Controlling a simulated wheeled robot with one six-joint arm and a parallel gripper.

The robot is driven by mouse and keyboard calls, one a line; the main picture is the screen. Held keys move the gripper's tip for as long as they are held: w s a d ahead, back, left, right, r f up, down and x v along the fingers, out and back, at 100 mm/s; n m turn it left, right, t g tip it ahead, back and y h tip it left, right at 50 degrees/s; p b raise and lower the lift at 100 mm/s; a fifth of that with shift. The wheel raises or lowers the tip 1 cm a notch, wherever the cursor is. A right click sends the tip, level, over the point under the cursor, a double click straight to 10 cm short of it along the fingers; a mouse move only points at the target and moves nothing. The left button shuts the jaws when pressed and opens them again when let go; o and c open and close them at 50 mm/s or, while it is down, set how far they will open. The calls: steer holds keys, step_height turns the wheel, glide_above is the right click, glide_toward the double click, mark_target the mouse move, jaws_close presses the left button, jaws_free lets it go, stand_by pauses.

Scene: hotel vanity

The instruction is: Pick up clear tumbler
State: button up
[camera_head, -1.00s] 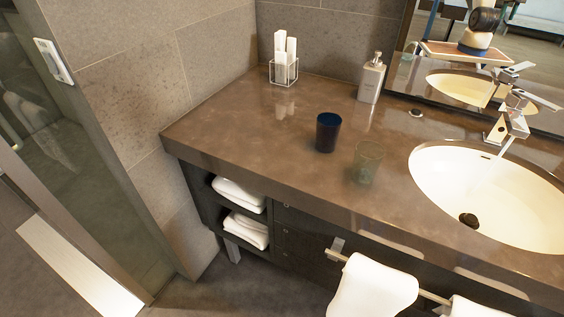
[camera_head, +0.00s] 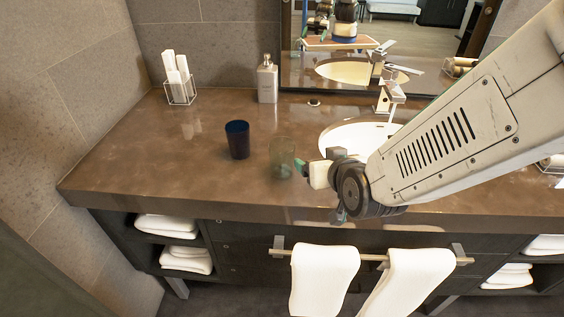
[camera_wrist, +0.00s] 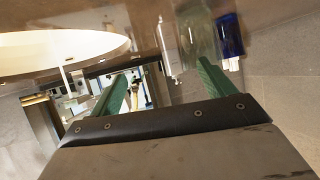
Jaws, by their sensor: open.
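The clear tumbler (camera_head: 282,157), greenish and see-through, stands upright on the brown vanity counter (camera_head: 180,140). A dark blue tumbler (camera_head: 237,140) stands to its left, a small gap apart. My gripper (camera_head: 302,168) is just right of the clear tumbler in the head view, with its fingertips close to it; I cannot tell whether they touch. In the wrist view my gripper (camera_wrist: 160,85) shows two green fingers spread wide with nothing held between them. The clear tumbler (camera_wrist: 197,42) and blue tumbler (camera_wrist: 229,36) appear there beyond the right finger, outside the jaws.
A soap dispenser (camera_head: 267,79) and a holder with white rolled items (camera_head: 179,80) stand at the back by the wall. The sink (camera_head: 350,137) and faucet (camera_head: 390,92) are right of the tumblers. White towels (camera_head: 322,275) hang below the front edge. The counter's left part is clear.

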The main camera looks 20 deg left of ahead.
mark_target(282, 157)
steer(key=shift+n+t+y, duration=0.5)
steer(key=shift+y, duration=0.3)
steer(key=a, duration=0.1)
steer(key=s+a+f, duration=0.1)
steer(key=a, duration=0.1)
steer(key=s+a+f, duration=0.1)
steer(key=a, duration=0.1)
steer(key=shift+a+f, duration=0.2)
steer(key=shift+f, duration=0.05)
steer(key=shift+a, duration=0.25)
steer(key=x, duration=0.7)
steer(key=shift+w+a+r, duration=0.2)
steer(key=shift+a+r, duration=0.1)
steer(key=shift+a, duration=0.05)
steer(key=c, duration=1.1)
